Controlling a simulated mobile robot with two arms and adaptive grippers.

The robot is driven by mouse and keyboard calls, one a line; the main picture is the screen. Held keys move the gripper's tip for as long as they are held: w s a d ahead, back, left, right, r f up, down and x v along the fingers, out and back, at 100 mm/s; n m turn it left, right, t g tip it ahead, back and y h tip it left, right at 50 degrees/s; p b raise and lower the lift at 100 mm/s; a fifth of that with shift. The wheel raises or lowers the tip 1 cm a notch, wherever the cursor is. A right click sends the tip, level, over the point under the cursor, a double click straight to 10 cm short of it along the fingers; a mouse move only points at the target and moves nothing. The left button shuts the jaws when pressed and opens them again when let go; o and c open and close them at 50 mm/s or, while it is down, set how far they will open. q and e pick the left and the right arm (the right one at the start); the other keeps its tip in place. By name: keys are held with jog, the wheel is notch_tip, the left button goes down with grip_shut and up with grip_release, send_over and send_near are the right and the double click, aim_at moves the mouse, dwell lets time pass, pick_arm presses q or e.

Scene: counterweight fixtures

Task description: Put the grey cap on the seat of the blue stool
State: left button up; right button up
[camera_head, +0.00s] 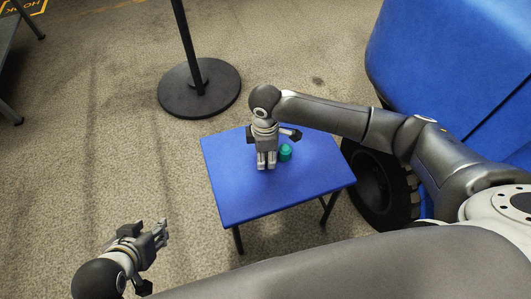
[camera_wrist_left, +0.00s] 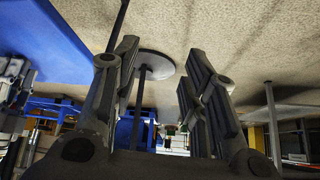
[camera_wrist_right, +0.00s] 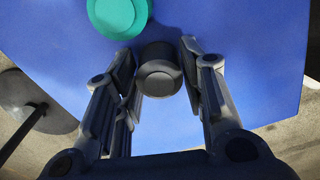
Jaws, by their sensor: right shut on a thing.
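The blue stool (camera_head: 235,190) has a flat square seat and dark legs. My right gripper (camera_head: 266,164) points down over the seat. In the right wrist view, the grey cap (camera_wrist_right: 159,78), dark and round, sits between its fingers, which are shut on it. The blue seat (camera_wrist_right: 245,60) is right behind the cap; I cannot tell whether they touch. In the head view the cap is hidden by the gripper. My left gripper (camera_head: 160,233) is open and empty, off to the lower left; its spread fingers also show in the left wrist view (camera_wrist_left: 160,75).
A teal round object (camera_head: 285,153) stands on the seat close beside my right gripper, also in the right wrist view (camera_wrist_right: 118,14). A black post on a round base (camera_head: 180,98) stands behind the stool. A big blue body with a black wheel (camera_head: 380,185) is at the right.

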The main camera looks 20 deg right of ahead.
jog(key=o, duration=0.7)
